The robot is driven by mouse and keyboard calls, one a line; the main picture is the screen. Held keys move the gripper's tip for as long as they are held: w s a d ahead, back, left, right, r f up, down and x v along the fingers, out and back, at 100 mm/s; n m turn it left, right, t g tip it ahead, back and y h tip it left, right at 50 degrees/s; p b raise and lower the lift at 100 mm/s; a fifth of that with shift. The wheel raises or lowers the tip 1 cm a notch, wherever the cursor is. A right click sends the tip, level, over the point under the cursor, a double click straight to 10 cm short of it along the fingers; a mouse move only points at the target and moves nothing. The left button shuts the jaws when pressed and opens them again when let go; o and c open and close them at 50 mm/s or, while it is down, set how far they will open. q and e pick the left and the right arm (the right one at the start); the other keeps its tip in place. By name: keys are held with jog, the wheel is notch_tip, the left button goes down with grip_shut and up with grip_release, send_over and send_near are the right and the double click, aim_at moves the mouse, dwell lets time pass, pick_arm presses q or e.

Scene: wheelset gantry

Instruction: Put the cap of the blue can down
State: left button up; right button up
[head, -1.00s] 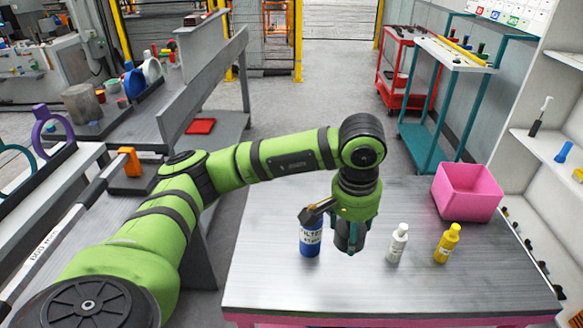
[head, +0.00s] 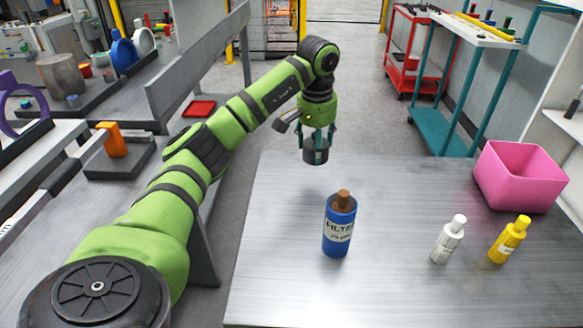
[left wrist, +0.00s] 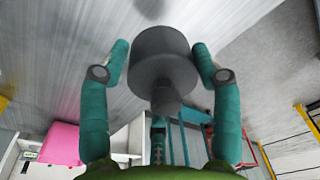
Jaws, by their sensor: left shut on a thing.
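The blue can (head: 338,238) stands upright on the metal table (head: 285,285), its narrow brown top bare. My left gripper (head: 316,147) is shut on the dark grey cap (head: 316,156) and holds it in the air, behind the can near the table's far edge in the picture. The exact height of the cap above the table cannot be told. My right gripper is not in view.
A white bottle (head: 448,240) and a yellow bottle (head: 508,240) stand to the right of the can. A pink bin (head: 520,178) is at the table's back right. The tabletop left of the can and between can and bin is clear.

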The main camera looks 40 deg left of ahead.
pick_arm(q)
jog(key=s+a+f, duration=0.1)
jog(key=a, duration=0.1)
jog(key=s+a+f, duration=0.2)
jog(key=shift+s+a+f, duration=0.15)
jog(key=shift+s+f, duration=0.05)
jog(key=shift+s, duration=0.05)
notch_tip(320, 180, down, 4)
jog(key=shift+f+p, duration=0.1)
jog(key=shift+p, duration=0.35)
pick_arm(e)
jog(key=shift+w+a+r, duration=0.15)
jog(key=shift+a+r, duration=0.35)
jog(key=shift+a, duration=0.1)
pick_arm(q)
jog(key=shift+f, duration=0.1)
jog(key=o, duration=1.2)
jog(key=shift+o, duration=0.2)
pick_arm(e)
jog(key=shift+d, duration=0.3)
